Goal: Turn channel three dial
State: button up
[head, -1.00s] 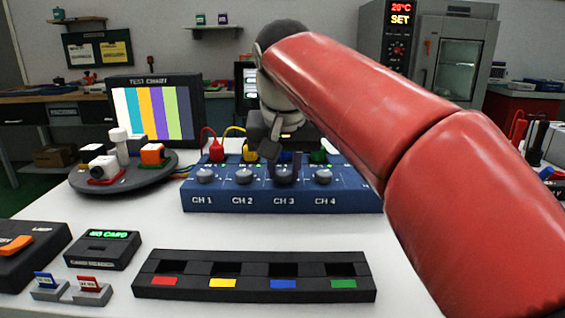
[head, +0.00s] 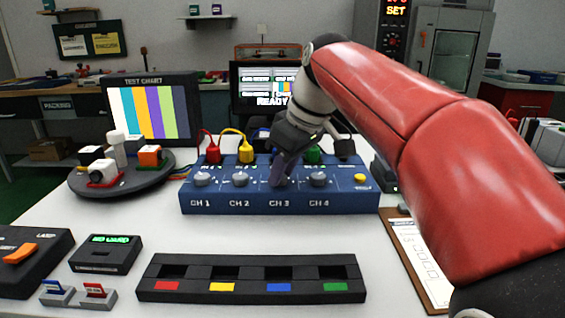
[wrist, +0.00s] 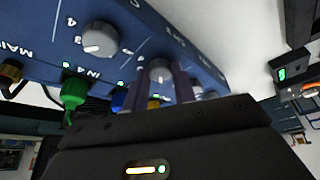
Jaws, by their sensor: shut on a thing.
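The blue channel box (head: 225,205) stands on the white table with dials labelled CH 1 to CH 4. My gripper (head: 280,178) is at the channel three dial, above the CH 3 label, and covers that dial in the head view. In the wrist view, the grey channel three dial (wrist: 160,71) sits between the two dark fingers of my gripper (wrist: 163,85), which are shut on it. The channel four dial (head: 319,179) is free to the right; it also shows in the wrist view (wrist: 99,38). The channel three pointer's exact setting cannot be read.
Red (head: 213,154), yellow (head: 246,154) and green (wrist: 73,94) plugs stand along the box's back. A black strip with coloured tabs (head: 250,278) lies in front. A turntable (head: 122,182) is at left, a clipboard (head: 415,260) at right. A screen behind (head: 262,88) reads READY.

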jog(key=n, duration=0.1)
jog(key=n+g, duration=0.1)
jog(key=n, duration=0.1)
jog(key=shift+w+d+n+y, duration=0.1)
jog(key=shift+w+n+y, duration=0.1)
jog(key=shift+n+y, duration=0.1)
jog(key=shift+w+n+g, duration=0.1)
jog(key=shift+n+g, duration=0.7)
jog(key=shift+n, duration=0.9)
jog(key=o, duration=1)
jog(key=shift+v, duration=3.9)
jog(key=shift+d+f, duration=0.1)
